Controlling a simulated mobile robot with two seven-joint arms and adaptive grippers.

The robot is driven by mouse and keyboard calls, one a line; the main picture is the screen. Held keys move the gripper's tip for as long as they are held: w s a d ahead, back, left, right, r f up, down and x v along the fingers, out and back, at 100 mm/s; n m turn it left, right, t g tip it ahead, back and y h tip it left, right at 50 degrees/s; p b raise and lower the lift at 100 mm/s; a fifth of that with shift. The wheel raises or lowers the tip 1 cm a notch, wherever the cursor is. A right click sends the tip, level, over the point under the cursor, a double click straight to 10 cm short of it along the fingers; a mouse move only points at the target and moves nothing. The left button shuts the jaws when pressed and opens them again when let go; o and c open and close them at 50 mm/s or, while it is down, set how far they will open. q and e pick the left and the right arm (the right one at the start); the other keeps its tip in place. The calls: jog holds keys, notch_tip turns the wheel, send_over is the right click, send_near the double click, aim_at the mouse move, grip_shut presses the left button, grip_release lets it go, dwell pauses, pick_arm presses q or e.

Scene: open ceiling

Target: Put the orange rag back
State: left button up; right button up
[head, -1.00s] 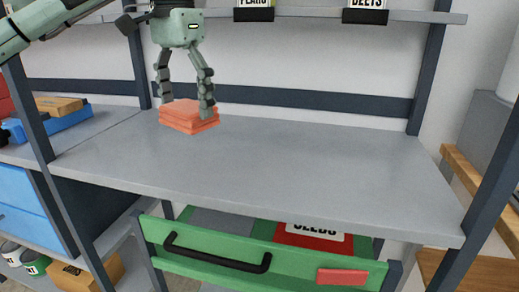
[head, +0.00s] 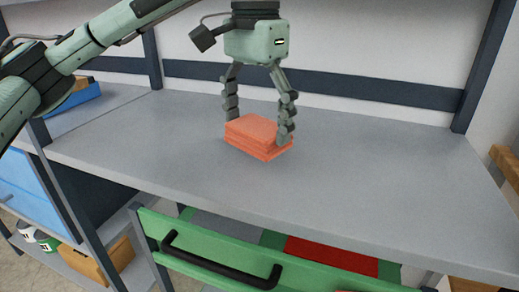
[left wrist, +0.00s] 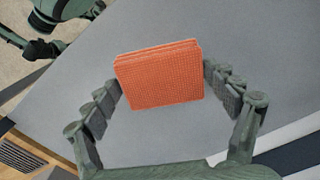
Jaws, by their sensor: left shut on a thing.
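The orange rag (head: 258,137) is a folded, layered square over the grey workbench top (head: 380,190), left of its middle. My left gripper (head: 258,127) comes from above and is shut on the rag, with a finger on each side. In the left wrist view the rag (left wrist: 160,78) sits between the fingers (left wrist: 165,88). I cannot tell whether a small gap separates it from the bench. Below the bench front a green drawer (head: 215,252) with a black handle stands open.
A red item (head: 330,257) lies in the open drawer. The bench right of the rag is clear.

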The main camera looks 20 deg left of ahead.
aim_at(259, 147)
pick_arm(q)
jog(key=shift+s+d+f, duration=0.2)
jog(key=shift+d+f, duration=0.15)
jog(key=shift+d, duration=0.05)
notch_tip(259, 147, down, 3)
jog(key=shift+f, duration=0.35)
pick_arm(e)
jog(key=shift+s+f, duration=0.1)
jog(key=shift+f, duration=0.3)
pick_arm(q)
jog(key=shift+f, duration=0.1)
jog(key=o, duration=0.8)
jog(key=shift+o, duration=0.9)
pick_arm(e)
jog(key=shift+w+a+r, duration=0.1)
jog(key=shift+w+r, duration=0.2)
jog(key=shift+r, duration=0.15)
